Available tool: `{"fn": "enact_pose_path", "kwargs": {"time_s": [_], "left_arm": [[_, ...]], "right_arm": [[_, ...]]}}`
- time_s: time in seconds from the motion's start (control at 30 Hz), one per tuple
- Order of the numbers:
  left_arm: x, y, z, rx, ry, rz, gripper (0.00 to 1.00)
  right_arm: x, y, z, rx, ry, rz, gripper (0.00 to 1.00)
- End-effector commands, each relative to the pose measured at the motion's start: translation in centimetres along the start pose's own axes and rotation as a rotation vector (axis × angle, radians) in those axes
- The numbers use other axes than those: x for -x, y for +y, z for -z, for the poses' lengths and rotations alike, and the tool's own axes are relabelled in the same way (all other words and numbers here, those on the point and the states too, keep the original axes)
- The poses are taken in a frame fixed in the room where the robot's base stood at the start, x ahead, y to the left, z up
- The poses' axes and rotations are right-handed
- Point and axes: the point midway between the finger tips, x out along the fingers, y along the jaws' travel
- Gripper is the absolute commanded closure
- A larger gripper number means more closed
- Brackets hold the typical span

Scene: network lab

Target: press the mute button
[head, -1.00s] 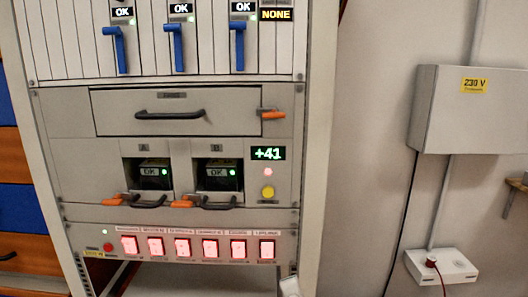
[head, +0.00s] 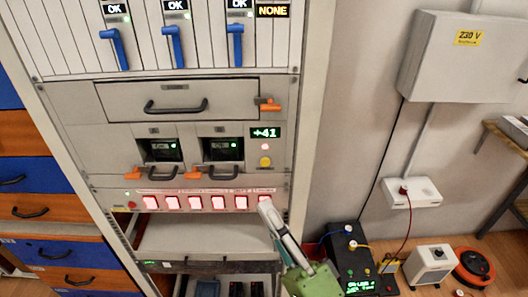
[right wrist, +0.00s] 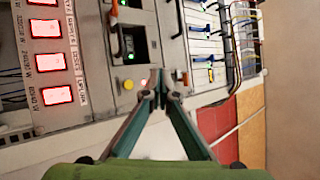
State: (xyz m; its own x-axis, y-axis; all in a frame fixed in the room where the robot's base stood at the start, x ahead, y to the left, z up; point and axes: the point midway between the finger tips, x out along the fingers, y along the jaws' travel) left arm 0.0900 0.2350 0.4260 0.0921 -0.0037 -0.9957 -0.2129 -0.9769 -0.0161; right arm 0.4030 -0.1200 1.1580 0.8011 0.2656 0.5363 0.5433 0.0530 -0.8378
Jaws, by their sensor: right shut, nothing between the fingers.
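My right gripper (head: 266,207) is shut and empty, its tips in front of the right end of the lit red-display strip. A yellow round button (head: 265,162) sits on the rack above the tips, under a pink light and the green "+41" display (head: 265,132). In the right wrist view the yellow button (right wrist: 128,85) is just left of the shut fingertips (right wrist: 158,90); contact is not evident. A small red button (head: 131,205) is at the strip's left end. No mute label is readable, so I cannot tell which button it is. My left gripper is not in view.
Orange-latched handles (head: 219,178) and a drawer (head: 175,100) protrude from the rack. Blue levers (head: 174,45) are above.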

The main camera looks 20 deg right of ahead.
Motion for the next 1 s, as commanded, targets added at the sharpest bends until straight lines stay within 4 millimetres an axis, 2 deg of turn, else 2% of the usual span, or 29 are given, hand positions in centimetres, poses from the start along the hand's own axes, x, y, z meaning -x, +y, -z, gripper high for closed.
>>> {"fn": "enact_pose_path", "kwargs": {"time_s": [0.47, 1.0], "left_arm": [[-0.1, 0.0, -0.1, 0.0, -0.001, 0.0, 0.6], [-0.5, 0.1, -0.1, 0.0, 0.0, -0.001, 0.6]], "right_arm": [[-0.5, 0.4, 0.3, 0.0, 0.0, 0.001, 1.0], [-5.2, 3.8, 3.8, 0.001, 0.0, 0.002, 1.0]]}}
